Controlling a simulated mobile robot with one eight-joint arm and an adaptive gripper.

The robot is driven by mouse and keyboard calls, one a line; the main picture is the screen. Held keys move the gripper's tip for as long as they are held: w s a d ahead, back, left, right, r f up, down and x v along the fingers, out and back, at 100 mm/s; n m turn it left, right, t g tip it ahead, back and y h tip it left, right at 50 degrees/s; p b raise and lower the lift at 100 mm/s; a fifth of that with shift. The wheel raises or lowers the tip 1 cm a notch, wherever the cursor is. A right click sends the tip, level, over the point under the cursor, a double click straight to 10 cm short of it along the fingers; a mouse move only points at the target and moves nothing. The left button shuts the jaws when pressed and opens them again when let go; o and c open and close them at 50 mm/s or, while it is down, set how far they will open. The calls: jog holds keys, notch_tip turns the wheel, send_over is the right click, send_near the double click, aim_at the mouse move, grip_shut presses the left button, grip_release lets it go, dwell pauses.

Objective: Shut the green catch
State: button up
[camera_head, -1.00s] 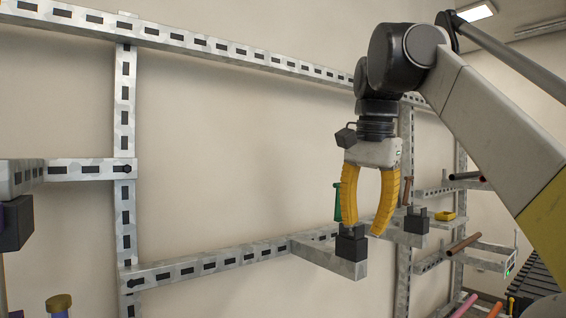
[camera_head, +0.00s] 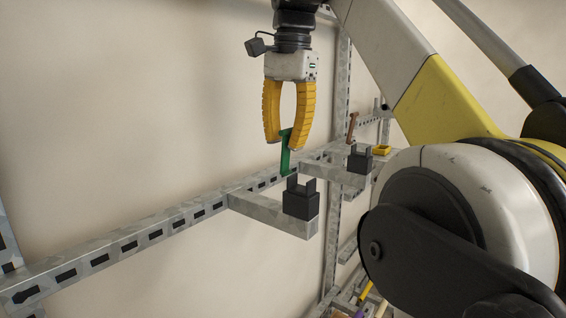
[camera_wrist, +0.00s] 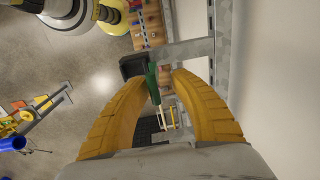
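The green catch (camera_head: 285,160) stands nearly upright, its lower end at the black block (camera_head: 301,203) on the end of a grey slotted bracket arm (camera_head: 268,214). The block has an open notch on top, with the catch swung up clear of it. My gripper (camera_head: 285,144) points down above the block, its two yellow fingers apart around the catch's upper end. In the wrist view the catch (camera_wrist: 153,84) shows between the fingertips, nearer the left finger. The fingers are not closed on it; contact with one finger cannot be told.
A second bracket to the right carries another black block (camera_head: 359,160) with a brown catch (camera_head: 352,126). A yellow piece (camera_head: 381,150) lies beyond it. A slotted rail (camera_head: 130,245) runs along the wall. The space left of my gripper is clear.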

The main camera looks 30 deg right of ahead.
aim_at(285, 171)
jog(key=f, duration=0.1)
jog(key=s+f, duration=0.1)
jog(key=f, duration=0.1)
jog(key=shift+f, duration=0.1)
jog(key=shift+w+f, duration=0.25)
jog(key=shift+w, duration=0.25)
jog(key=shift+s+r, duration=0.1)
jog(key=shift+s, duration=0.25)
grip_shut()
jog(key=shift+w, duration=0.15)
